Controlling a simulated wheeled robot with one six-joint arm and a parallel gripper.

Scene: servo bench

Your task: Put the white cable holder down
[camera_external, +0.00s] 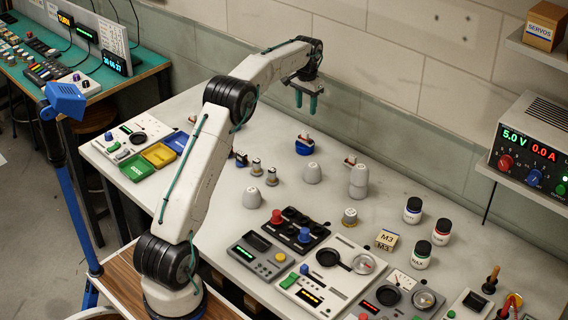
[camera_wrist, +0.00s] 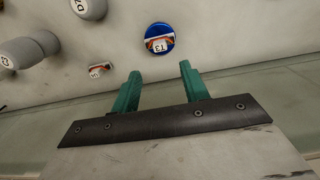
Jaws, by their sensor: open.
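My gripper (camera_external: 306,104) is open, its green fingers hanging above the back of the bench near the wall. In the wrist view the space between its fingertips (camera_wrist: 160,78) is empty. A round blue piece (camera_external: 304,146) with a white and orange top stands on the bench below the fingers; it also shows beyond them in the wrist view (camera_wrist: 160,40). A small white and red piece (camera_external: 350,161) lies to its right, and left of it in the wrist view (camera_wrist: 101,68). I cannot tell which thing is the white cable holder.
Pale cups (camera_external: 312,173) and a stacked pair (camera_external: 358,181) stand in front. Coloured trays (camera_external: 159,154) are at left; panels (camera_external: 327,272) and jars (camera_external: 413,210) fill the front and right. The wall (camera_external: 390,60) closes the back.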

